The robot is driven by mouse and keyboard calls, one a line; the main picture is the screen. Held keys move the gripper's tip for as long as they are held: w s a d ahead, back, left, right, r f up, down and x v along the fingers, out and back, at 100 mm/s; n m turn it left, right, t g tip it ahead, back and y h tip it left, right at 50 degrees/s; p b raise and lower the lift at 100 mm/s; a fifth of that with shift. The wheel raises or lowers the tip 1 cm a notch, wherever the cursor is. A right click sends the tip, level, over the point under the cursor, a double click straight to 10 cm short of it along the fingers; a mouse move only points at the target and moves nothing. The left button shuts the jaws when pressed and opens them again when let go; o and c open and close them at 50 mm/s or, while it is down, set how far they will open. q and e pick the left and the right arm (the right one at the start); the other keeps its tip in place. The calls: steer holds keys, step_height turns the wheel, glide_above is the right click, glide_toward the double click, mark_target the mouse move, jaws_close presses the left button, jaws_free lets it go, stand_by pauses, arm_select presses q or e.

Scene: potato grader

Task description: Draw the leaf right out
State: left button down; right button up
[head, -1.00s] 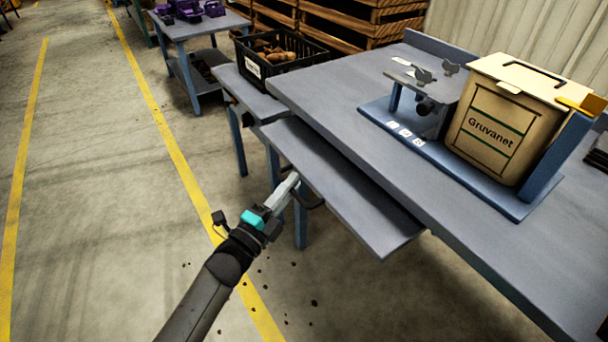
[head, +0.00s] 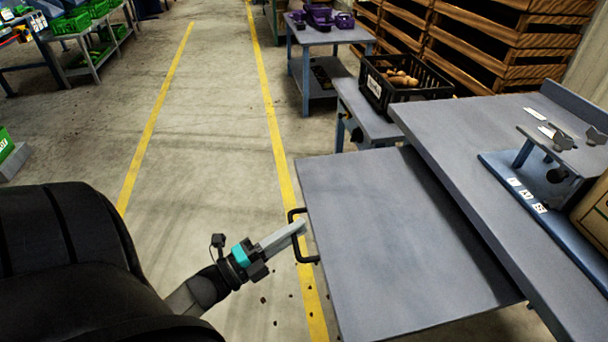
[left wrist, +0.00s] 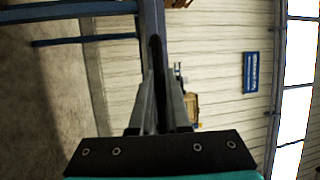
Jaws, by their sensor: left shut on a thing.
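The leaf (head: 390,235) is a flat grey board that stands out to the left from under the main bench top (head: 470,150) in the head view. A black bar handle (head: 292,238) is fixed on its left edge. My left gripper (head: 300,230) is shut on this handle, with its fingers pointing right toward the leaf's edge. In the left wrist view the two fingers (left wrist: 160,110) close around a dark bar, seen along its length. The leaf's right side is hidden under the bench top. My right gripper is not in view.
A black crate of potatoes (head: 400,82) stands on a side table behind the leaf. A blue-based fixture (head: 530,200) sits on the bench top. Wooden crates (head: 490,40) are stacked at the back.

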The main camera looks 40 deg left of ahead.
arm_select(q)
steer(key=shift+s+a, duration=0.15)
steer(key=c, duration=1.2)
jaws_free()
steer(key=shift+s+a, duration=0.1)
steer(key=o, duration=0.3)
steer(key=v, duration=1.5)
steer(key=shift+s, duration=0.1)
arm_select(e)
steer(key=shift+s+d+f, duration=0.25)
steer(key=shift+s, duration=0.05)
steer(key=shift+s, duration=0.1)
